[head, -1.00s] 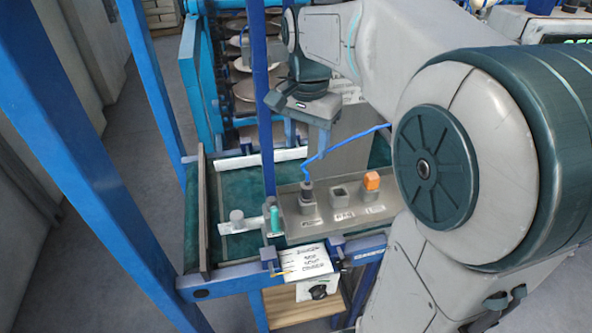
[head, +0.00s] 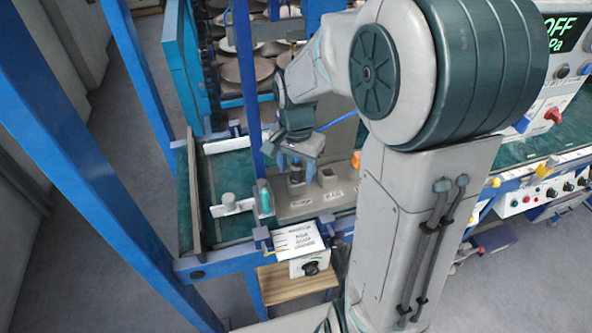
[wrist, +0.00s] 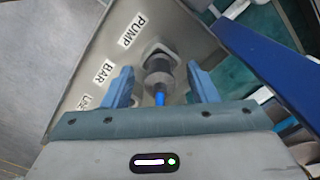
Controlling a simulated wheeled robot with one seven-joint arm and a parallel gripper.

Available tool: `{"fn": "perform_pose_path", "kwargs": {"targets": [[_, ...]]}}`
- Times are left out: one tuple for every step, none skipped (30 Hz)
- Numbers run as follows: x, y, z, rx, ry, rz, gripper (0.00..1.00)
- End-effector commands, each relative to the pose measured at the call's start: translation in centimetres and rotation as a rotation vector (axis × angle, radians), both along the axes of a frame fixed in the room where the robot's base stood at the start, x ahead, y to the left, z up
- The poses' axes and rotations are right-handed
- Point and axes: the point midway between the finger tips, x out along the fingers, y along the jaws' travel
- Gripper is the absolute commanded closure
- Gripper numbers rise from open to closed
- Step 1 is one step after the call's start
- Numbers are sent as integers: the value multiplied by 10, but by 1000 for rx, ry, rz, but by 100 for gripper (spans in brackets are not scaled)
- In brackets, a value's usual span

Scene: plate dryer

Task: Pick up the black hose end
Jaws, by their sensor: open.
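The black hose end (head: 296,176) stands upright in the left socket of a beige block (head: 300,207). In the wrist view the hose end (wrist: 158,80) is dark and round beside the PUMP label, with a short piece of blue hose (wrist: 160,98) at its near end. My gripper (head: 298,160) is just above the socket, with its blue fingers open. In the wrist view the fingers (wrist: 160,70) are on either side of the hose end, with a gap on both sides. Part of the hose is hidden behind my gripper and arm.
A middle socket (head: 327,176) looks empty. An orange piece (head: 356,161) is at the right socket, partly behind my arm. A teal cylinder (head: 265,196) and a blue post (head: 254,100) stand close on the left. The green bed (head: 233,228) has some clear room.

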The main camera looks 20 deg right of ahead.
Motion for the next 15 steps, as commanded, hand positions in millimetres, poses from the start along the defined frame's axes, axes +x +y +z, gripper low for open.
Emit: {"fn": "perform_pose_path", "kwargs": {"targets": [[0, 0, -3, 0, 0, 0, 47], [0, 0, -4, 0, 0, 0, 47], [0, 0, -5, 0, -1, 0, 47], [0, 0, -6, 0, -1, 0, 47], [0, 0, -6, 0, -1, 0, 47], [0, 0, -6, 0, -1, 0, 47], [0, 0, -6, 0, -1, 0, 47], [0, 0, -5, 0, -1, 0, 47], [0, 0, -5, 0, -1, 0, 53], [0, 0, -5, 0, -1, 0, 61], [0, 0, -5, 0, -1, 0, 69], [0, 0, -5, 0, -1, 0, 80], [0, 0, -5, 0, -1, 0, 89], [0, 0, -5, 0, -1, 0, 95], [0, 0, -5, 0, -1, 0, 95]]}}
